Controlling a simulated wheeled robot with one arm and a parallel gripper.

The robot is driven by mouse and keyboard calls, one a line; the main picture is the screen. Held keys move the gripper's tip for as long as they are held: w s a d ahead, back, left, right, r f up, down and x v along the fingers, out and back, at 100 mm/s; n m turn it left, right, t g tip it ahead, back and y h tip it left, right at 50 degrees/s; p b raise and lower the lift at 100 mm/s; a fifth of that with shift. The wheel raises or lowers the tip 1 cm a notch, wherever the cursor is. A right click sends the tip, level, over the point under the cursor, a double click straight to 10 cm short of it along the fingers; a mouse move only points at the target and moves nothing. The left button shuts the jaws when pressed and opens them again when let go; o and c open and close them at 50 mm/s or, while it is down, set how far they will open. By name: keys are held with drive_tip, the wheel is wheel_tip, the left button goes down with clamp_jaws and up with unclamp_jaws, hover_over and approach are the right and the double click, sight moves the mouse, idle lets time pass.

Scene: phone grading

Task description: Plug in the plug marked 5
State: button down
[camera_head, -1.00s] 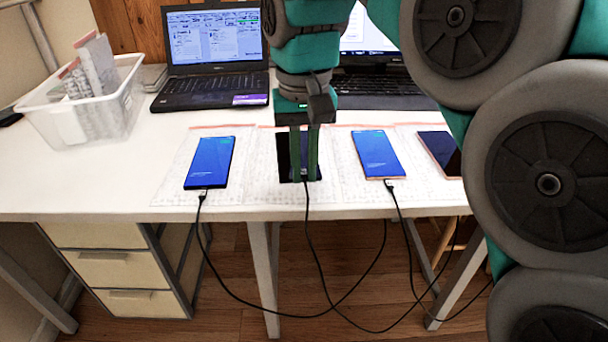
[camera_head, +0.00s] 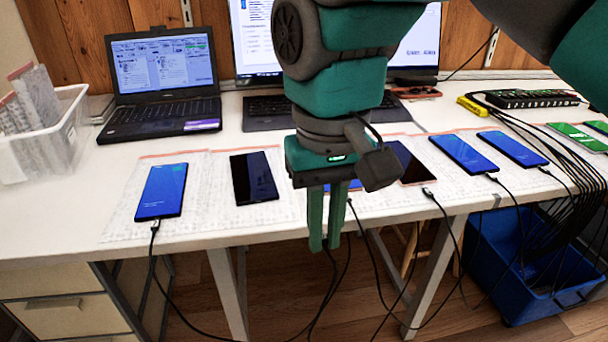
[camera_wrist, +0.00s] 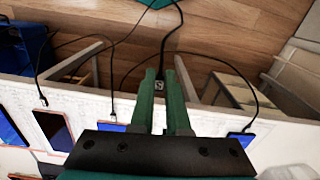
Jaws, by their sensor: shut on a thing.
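My gripper (camera_head: 326,245) is shut on a black cable plug (camera_wrist: 159,86), which shows between the fingertips in the wrist view. It hangs in front of the table's front edge, with the cable running off it. The number on the plug cannot be read. A dark phone (camera_head: 253,178) lies left of my gripper with no cable in its near end. A blue-screen phone (camera_head: 345,186) is mostly hidden behind my gripper. A dark phone (camera_head: 410,166) to the right, a blue phone (camera_head: 162,192) at left and blue phones (camera_head: 463,153) (camera_head: 511,148) farther right have cables at their near ends.
A laptop (camera_head: 160,118) and a monitor (camera_head: 255,40) stand at the back. A white bin (camera_head: 40,150) is at left. At right are a power strip (camera_head: 530,98), green phones (camera_head: 578,137) and many cables over a blue crate (camera_head: 520,285). Cables hang below the front edge.

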drive_tip(key=s+d, duration=0.1)
drive_tip(key=p, duration=0.3)
hover_over(261, 215)
drive_tip(key=s+d, duration=0.1)
drive_tip(key=s, duration=0.2)
wheel_tip(261, 215, down, 2)
drive_tip(key=shift+w+f, duration=0.1)
drive_tip(key=shift+w+a+f, duration=0.1)
drive_tip(key=shift+f, duration=0.1)
drive_tip(key=shift+w+a+f+b, duration=0.1)
drive_tip(key=shift+w+f+b, duration=0.2)
drive_tip(key=shift+f, duration=0.3)
drive_tip(key=shift+w+a+f+b, duration=0.15)
drive_tip(key=shift+w+f, duration=0.25)
drive_tip(key=shift+f, duration=0.2)
drive_tip(key=shift+w+a+f, duration=0.1)
drive_tip(key=shift+w+a, duration=0.05)
drive_tip(key=shift+w, duration=0.45)
idle(2.2)
